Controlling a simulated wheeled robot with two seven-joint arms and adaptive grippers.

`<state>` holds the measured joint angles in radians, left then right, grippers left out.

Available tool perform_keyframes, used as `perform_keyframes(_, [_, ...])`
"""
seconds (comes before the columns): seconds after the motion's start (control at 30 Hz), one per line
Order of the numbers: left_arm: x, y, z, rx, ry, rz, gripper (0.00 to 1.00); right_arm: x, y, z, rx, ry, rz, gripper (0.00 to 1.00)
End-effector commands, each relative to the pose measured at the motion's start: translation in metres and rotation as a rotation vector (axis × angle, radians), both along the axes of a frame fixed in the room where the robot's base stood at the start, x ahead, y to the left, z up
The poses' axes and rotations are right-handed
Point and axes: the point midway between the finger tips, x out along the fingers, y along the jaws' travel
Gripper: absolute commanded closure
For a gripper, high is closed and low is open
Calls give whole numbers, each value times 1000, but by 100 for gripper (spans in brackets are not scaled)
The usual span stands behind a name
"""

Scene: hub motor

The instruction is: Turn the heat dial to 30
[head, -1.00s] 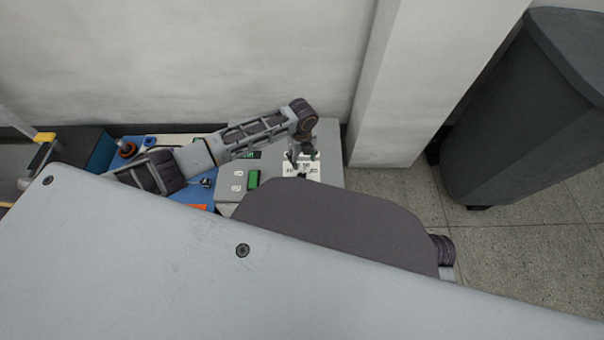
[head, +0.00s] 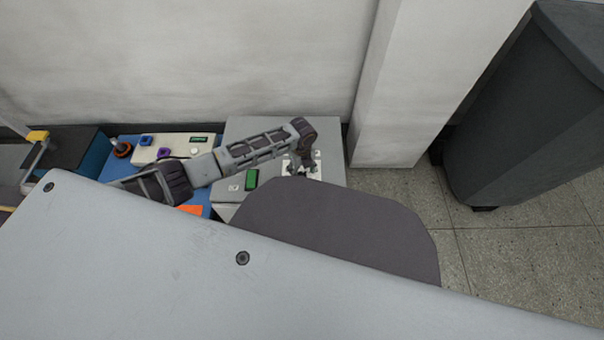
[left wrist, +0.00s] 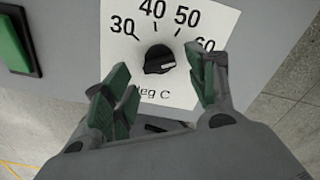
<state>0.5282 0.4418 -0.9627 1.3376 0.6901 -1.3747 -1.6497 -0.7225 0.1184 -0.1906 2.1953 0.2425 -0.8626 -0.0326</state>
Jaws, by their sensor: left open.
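The heat dial (left wrist: 160,59) is a round black knob on a white scale plate (left wrist: 178,92) marked 30, 40, 50, 60 and "deg C". A pale mark on the knob appears to point right, toward the 60 side; its exact reading is hard to tell. My left gripper (head: 303,172) is over the plate on the grey box (head: 240,135). In the left wrist view its green-padded fingers are open, one on each side of the dial, with gaps visible between them and the knob. In the head view the gripper hides the dial. My right gripper is out of view.
A green button (left wrist: 14,47) sits left of the plate; it also shows in the head view (head: 251,179). A beige control box (head: 175,141) and an orange item (head: 190,210) lie on the blue surface to the left. A wall stands behind, and a dark bin (head: 520,110) at right.

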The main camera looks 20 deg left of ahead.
Motion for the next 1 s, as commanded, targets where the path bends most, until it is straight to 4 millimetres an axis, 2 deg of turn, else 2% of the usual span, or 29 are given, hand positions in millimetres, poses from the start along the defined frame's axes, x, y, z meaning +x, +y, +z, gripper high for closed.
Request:
perform_keyframes(0.23, [0,-1,-17,-1,1,0,43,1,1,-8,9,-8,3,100])
perform_keyframes(0.67, [0,0,-20,0,0,0,43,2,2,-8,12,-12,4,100])
perform_keyframes(1.0, [0,0,-20,0,0,0,85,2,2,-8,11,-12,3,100])
